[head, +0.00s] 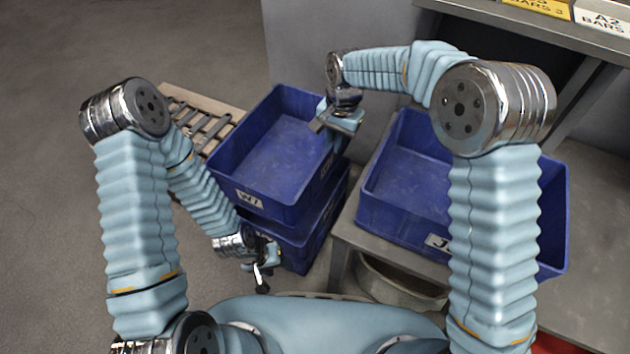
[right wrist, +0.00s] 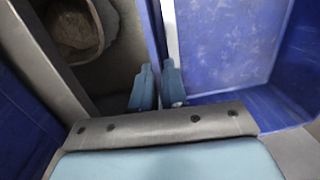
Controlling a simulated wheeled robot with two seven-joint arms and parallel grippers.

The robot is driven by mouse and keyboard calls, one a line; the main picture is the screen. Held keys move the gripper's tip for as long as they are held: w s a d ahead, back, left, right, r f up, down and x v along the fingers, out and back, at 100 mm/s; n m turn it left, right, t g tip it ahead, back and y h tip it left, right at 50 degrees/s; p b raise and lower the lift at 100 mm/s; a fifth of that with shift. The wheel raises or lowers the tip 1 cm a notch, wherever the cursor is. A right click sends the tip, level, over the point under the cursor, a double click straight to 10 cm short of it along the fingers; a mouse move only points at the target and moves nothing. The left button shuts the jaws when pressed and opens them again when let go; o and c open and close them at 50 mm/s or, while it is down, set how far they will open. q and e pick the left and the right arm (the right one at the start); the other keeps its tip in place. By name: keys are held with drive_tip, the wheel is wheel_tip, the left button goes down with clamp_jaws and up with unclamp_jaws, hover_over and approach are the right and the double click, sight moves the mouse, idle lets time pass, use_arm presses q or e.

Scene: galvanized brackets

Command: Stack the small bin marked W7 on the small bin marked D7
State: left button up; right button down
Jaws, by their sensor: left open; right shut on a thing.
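The blue bin marked W7 (head: 248,198) is empty and sits above another blue bin (head: 307,245) in the head view. The lower bin's mark is hidden, and I cannot tell if the two are fully seated. My right gripper (head: 326,122) is shut on the right rim of the W7 bin. In the right wrist view, the fingers of this gripper (right wrist: 158,86) are on both sides of the bin wall, with the bin's inside (right wrist: 225,45) to the right. My left gripper (head: 262,272) is open and empty, low by the front of the lower bin.
Another blue bin (head: 385,205), its label starting with J, stands on a grey table (head: 345,238) to the right. A round container (head: 390,285) is under that table. A slatted wooden pallet (head: 205,105) lies behind left. Open floor is at left. A labelled shelf is at top right.

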use_arm(q)
drive_tip(key=shift+w+d+f+b, duration=0.25)
drive_tip(key=shift+d+f+b, duration=0.45)
use_arm(e)
wheel_tip(320, 180, down, 10)
drive_tip(key=d, duration=0.1)
drive_tip(key=shift+w, duration=0.3)
drive_tip(key=shift+d, duration=0.1)
drive_tip(key=c, duration=1.2)
unclamp_jaws()
drive_tip(key=shift+f, duration=0.1)
drive_tip(key=shift+o, duration=0.2)
use_arm(q)
drive_tip(key=shift+p+v, duration=0.8)
use_arm(e)
wheel_tip(320, 180, up, 12)
drive_tip(key=d, duration=0.1)
